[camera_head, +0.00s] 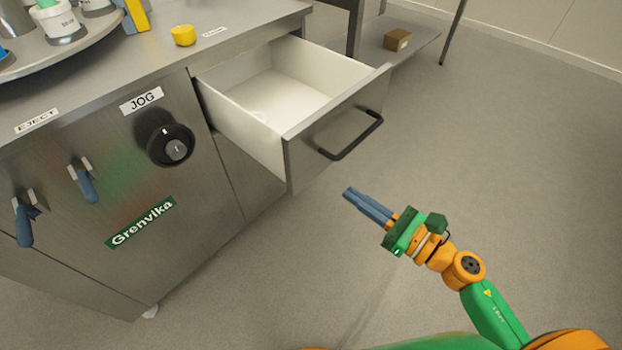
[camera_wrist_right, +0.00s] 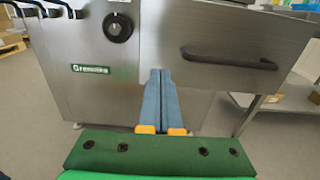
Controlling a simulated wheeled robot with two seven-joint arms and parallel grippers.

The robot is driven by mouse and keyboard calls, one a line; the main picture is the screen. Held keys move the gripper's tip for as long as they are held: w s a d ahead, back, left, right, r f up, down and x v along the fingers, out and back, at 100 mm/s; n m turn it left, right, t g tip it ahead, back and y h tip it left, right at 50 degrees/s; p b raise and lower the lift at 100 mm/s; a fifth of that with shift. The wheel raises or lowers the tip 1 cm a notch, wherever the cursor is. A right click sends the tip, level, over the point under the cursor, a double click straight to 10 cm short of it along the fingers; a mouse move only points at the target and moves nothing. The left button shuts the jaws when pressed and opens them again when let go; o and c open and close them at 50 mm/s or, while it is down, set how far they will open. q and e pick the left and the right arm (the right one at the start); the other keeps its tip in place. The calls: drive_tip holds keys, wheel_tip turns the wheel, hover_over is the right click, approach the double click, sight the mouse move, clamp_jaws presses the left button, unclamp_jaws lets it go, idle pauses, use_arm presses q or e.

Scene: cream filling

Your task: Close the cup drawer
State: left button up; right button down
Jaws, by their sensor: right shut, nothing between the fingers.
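The cup drawer (camera_head: 336,128) stands pulled out from the steel cabinet in the head view. Its white inside shows, with a small pale thing, hard to make out, on its floor. A dark bar handle (camera_head: 352,137) is on its steel front; the handle also shows in the right wrist view (camera_wrist_right: 230,60). My right gripper (camera_head: 347,193) is shut and empty. It is in front of and below the drawer front, apart from it and from the handle. In the right wrist view its blue fingers (camera_wrist_right: 161,75) lie together, left of the handle. My left gripper is not in view.
A brown box (camera_head: 397,39) is on a low shelf behind. The floor at right is clear.

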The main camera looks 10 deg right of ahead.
sight(305, 163)
drive_tip(key=p+x, duration=0.1)
drive_tip(key=x, duration=0.8)
drive_tip(key=shift+w+a+r, duration=0.1)
drive_tip(key=shift+w+a, duration=0.35)
drive_tip(key=shift+w, duration=0.05)
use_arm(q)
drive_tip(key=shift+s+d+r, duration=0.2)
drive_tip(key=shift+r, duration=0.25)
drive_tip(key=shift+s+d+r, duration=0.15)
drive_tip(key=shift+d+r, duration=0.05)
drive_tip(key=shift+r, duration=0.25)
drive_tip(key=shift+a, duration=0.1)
use_arm(e)
drive_tip(key=shift+w+a, duration=0.1)
